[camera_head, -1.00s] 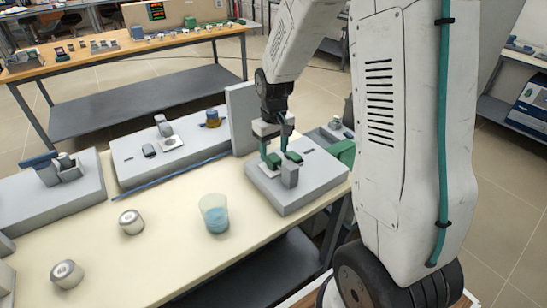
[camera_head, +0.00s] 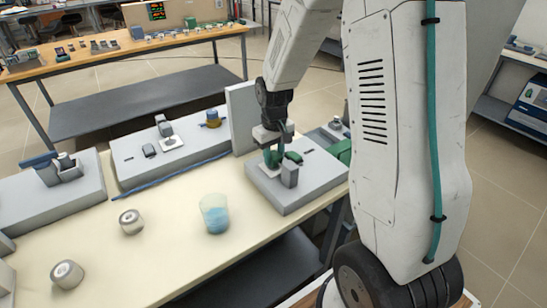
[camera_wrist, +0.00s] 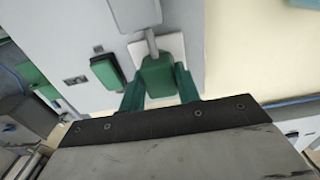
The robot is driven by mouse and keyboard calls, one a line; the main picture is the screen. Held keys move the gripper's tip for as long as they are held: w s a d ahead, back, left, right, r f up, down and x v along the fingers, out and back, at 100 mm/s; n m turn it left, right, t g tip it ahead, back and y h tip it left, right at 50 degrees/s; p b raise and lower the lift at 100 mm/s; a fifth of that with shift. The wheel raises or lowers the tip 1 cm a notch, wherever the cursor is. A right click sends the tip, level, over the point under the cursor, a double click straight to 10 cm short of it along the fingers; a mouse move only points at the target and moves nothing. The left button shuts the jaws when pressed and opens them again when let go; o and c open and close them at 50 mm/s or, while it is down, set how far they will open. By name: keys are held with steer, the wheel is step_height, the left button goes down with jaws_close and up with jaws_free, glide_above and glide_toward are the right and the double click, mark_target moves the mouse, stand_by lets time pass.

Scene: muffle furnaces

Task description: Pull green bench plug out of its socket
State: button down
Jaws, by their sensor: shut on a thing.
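The green plug (camera_wrist: 158,76) is at the white socket plate (camera_wrist: 174,46) on a grey bench unit (camera_wrist: 192,22). A grey cord or rod runs from its far end. My gripper (camera_wrist: 160,88) is shut on the plug, with one teal finger on each side. In the head view, my gripper (camera_head: 272,158) points down at the grey unit (camera_head: 290,206) at the bench's right end, and the fingers mostly hide the plug. The white plate (camera_head: 264,172) shows just below. I cannot tell how deep the plug sits.
A grey upright block (camera_head: 289,175) and a second green piece (camera_head: 293,157) stand close to my gripper; the green piece also shows in the wrist view (camera_wrist: 107,72). A beaker with blue liquid (camera_head: 214,218) stands left. A tall grey panel (camera_head: 242,118) is behind.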

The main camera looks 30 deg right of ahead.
mark_target(274, 154)
steer(key=shift+r, duration=1.4)
steer(key=c, duration=1)
jaws_free()
steer(key=shift+r, duration=0.15)
step_height(274, 154, up, 8)
steer(key=shift+f, duration=0.2)
steer(key=shift+s, duration=0.1)
